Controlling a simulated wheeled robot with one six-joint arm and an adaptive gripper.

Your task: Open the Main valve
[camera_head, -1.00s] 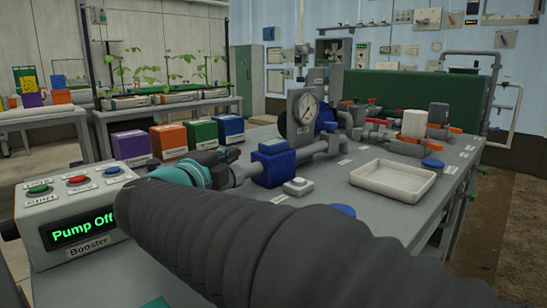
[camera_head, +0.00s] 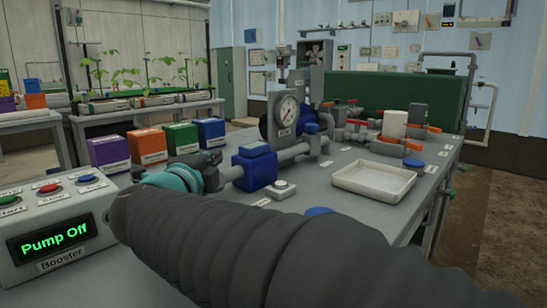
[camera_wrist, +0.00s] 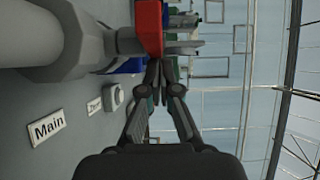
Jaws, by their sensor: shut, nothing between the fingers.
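In the wrist view, which is turned sideways, the white Main label (camera_wrist: 47,130) lies on the grey bench top. Beside it runs a thick grey pipe (camera_wrist: 60,35) with a red part (camera_wrist: 149,27), seemingly the Main valve's handle, at the top middle. My gripper (camera_wrist: 160,65) is shut and empty, its dark fingertips together close to the red part. I cannot tell whether they touch it. In the head view, my dark ribbed arm hides this area, so I cannot make out the Main valve or my fingertips there.
A control box reading Pump Off (camera_head: 55,240) stands at left. A blue block (camera_head: 255,166), a pressure gauge (camera_head: 287,114) and pipework stand on the bench. A white tray (camera_head: 374,181) lies at right. Several coloured boxes (camera_head: 146,146) line the back left.

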